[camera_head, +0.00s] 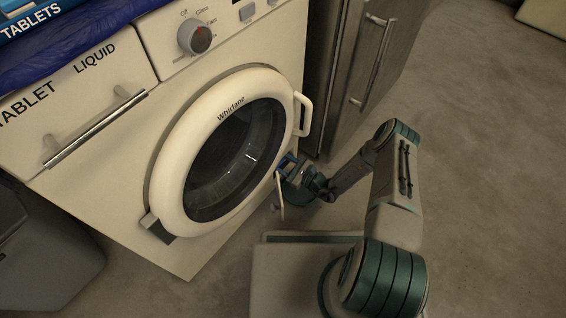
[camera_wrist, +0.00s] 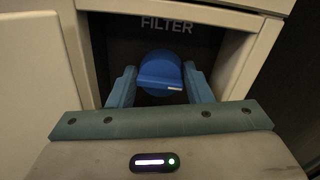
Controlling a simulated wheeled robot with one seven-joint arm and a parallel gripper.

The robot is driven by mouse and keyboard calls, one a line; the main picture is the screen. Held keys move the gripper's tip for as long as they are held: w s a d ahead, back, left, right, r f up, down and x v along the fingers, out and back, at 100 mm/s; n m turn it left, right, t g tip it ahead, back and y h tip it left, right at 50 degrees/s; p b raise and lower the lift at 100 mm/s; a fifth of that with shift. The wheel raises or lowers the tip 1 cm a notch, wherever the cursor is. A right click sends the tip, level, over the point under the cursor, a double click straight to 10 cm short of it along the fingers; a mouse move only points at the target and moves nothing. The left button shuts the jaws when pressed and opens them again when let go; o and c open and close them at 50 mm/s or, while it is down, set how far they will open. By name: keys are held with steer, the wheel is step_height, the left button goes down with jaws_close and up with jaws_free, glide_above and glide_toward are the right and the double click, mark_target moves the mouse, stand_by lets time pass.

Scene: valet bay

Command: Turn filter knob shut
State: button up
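The filter knob (camera_wrist: 158,68) is a round blue knob with a raised grip bar lying roughly level and a white mark at its right end. It sits in a dark recess under the label FILTER in the wrist view. My gripper (camera_wrist: 159,80) has its two blue fingers apart, one on each side of the knob. Narrow gaps seem to show between fingers and knob, so it looks open; contact is hard to judge. In the head view my gripper (camera_head: 291,166) is at the washing machine's lower right front; the knob is hidden there.
The washing machine (camera_head: 130,215) has a round closed door (camera_head: 169,180) with a handle (camera_head: 304,115). A small open flap (camera_head: 280,195) hangs below my gripper. A dark cabinet (camera_head: 345,90) stands close on the right. A grey bin (camera_head: 45,260) is at left. Floor at right is clear.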

steer(key=shift+r+n+p, duration=0.1)
steer(key=shift+n+p, duration=0.25)
steer(key=shift+n, duration=0.05)
steer(key=n+p, duration=0.2)
steer(key=n, duration=0.1)
steer(key=shift+r, duration=0.1)
steer(key=n+h+p, duration=0.1)
steer(key=n+p, duration=0.3)
steer(key=n, duration=0.1)
steer(key=n+p, duration=0.2)
steer(key=n, duration=0.2)
steer(key=shift+p, duration=0.35)
steer(key=n, duration=0.4)
steer(key=shift+s+f+t, duration=0.1)
steer(key=shift+f+t, duration=0.2)
steer(key=shift+n, duration=0.3)
steer(key=o, duration=0.9)
steer(key=shift+s+a, duration=0.1)
steer(key=shift+o, duration=0.2)
